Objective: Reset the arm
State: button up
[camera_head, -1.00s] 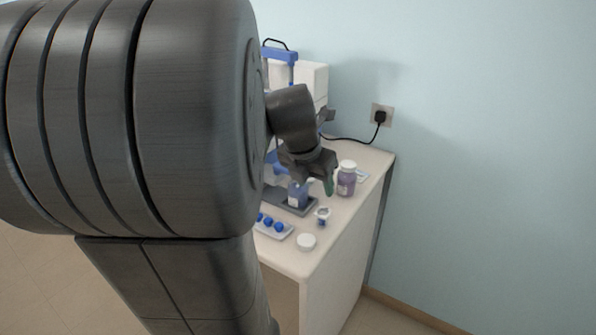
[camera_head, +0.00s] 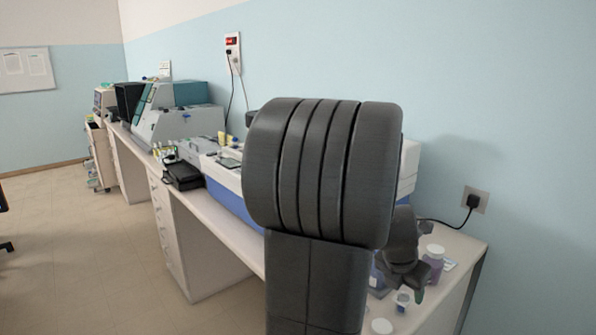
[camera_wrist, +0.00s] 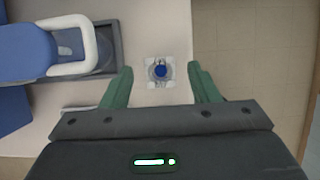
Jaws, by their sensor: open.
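My gripper (camera_head: 412,288) is at the right end of the bench, above its top and partly hidden behind my own arm in the head view. In the wrist view, the green fingers of my gripper (camera_wrist: 160,85) are spread apart with nothing held between them. A small clear square holder with a blue round centre (camera_wrist: 160,70) lies below, seen between the fingertips and apart from them. In the head view, a small cup with blue in it (camera_head: 402,301) stands just below the gripper.
A purple jar with a white cap (camera_head: 434,264) stands right beside the gripper. A white round lid (camera_head: 381,326) lies near the front. A blue item with a white handle (camera_wrist: 92,45) sits in a dark tray (camera_wrist: 112,68). Lab machines (camera_head: 180,122) line the bench leftward.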

jog(key=shift+r, duration=0.55)
jog(key=shift+f, duration=0.1)
